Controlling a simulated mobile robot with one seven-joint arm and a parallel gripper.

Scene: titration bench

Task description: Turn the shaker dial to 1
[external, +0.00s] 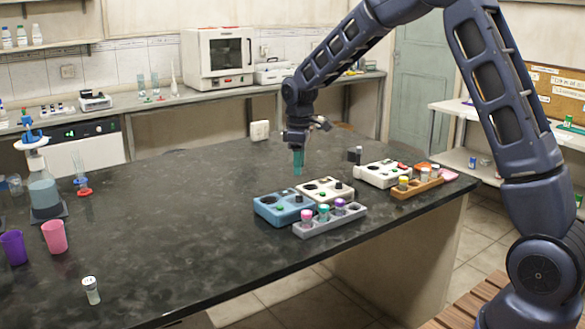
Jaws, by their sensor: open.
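Low boxes with dark knobs and round wells stand on the dark bench: a blue one (283,206), a cream one (325,191) right behind it, and a white one (382,174) further right. I cannot tell for certain which is the shaker, and the dial marks are too small to read. My gripper (298,168) points down with teal fingers above the bench, behind and a little above the blue and cream boxes. It is open, holds nothing that I can see and appears apart from the boxes.
A grey rack (330,221) with several coloured-cap vials stands in front of the boxes. An orange rack (418,186) sits by the white box. A pink cup (54,237), purple cup (13,247) and small vial (91,290) stand at left. The bench's middle (185,215) is clear.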

